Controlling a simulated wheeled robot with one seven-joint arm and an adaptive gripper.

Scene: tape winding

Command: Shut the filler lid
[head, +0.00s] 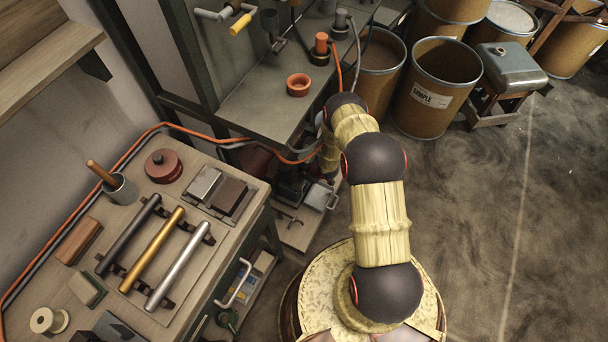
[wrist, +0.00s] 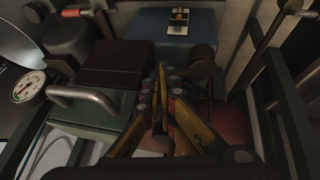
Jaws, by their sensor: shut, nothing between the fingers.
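I cannot tell for sure which part is the filler lid. In the wrist view a dark brown flat panel (wrist: 120,62) lies on top of a grey-green box with a curved metal handle (wrist: 85,97). To its right a dark rounded piece (wrist: 203,62) stands raised. My gripper (wrist: 167,88), with worn yellow fingers, is shut and empty. In the head view my arm hides the gripper; a small grey handled box (head: 319,197) shows below the arm.
A blue box (wrist: 178,30) stands behind in the wrist view, with a gauge (wrist: 28,86) at left and green frame bars (wrist: 285,115) at right. In the head view a workbench (head: 215,290) stands left, a grey machine table (head: 262,110) behind, and several drums (head: 436,90) right.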

